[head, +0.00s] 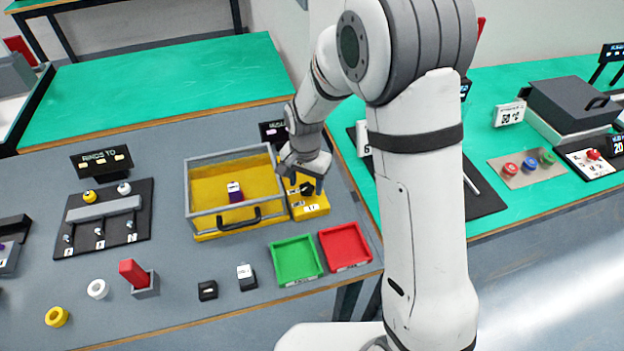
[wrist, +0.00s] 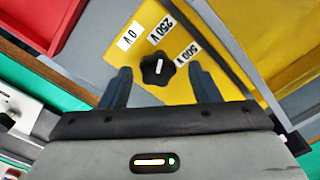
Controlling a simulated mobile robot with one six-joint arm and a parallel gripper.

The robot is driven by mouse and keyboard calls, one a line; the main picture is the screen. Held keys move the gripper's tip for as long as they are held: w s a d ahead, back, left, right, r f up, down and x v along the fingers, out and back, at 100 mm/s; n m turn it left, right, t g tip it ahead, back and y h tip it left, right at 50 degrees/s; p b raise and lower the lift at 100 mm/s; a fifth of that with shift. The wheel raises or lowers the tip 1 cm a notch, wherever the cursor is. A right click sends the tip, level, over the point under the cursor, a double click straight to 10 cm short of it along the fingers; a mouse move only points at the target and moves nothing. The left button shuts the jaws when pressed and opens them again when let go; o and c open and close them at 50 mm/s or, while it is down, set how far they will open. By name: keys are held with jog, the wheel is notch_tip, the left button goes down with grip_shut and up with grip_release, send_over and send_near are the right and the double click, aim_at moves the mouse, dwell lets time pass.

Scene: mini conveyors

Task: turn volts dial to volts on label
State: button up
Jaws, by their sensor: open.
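The black volts dial (wrist: 157,69) sits on a yellow panel (wrist: 121,54) with white labels reading 0 V (wrist: 128,40), 250 V (wrist: 161,30) and 500 V (wrist: 187,53). A short white mark lies on the dial; which label it points to is hard to tell. My gripper (wrist: 159,72) is open, its two fingers on either side of the dial, with visible gaps. In the head view the dial (head: 306,188) shows on the yellow box (head: 310,210), just below my gripper (head: 304,172). A small dark sign (head: 273,132) stands behind, partly hidden by my arm and unreadable.
A yellow drawer with a grey rim (head: 206,225) and a purple block inside stands left of the dial box. Green (head: 296,260) and red (head: 345,247) trays lie in front. A pegged ring board (head: 103,218) stands further left.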

aim_at(306, 186)
notch_tip(306, 186, up, 8)
jog(key=shift+f, duration=0.1)
dwell(0.4)
dwell(0.4)
jog(key=s+d+r+n+t, duration=0.1)
jog(key=s+d+r+n, duration=0.1)
jog(key=s+d+r, duration=0.3)
jog(key=s+d+r+n+t, duration=0.1)
jog(key=s+d+r+n, duration=0.2)
jog(key=s+d, duration=0.8)
jog(key=s+r, duration=0.1)
jog(key=s, duration=0.2)
jog(key=shift+s+d+r+t, duration=0.15)
jog(key=shift+s+r+t, duration=0.2)
jog(key=shift+r+t, duration=0.05)
jog(key=shift+c, duration=0.6)
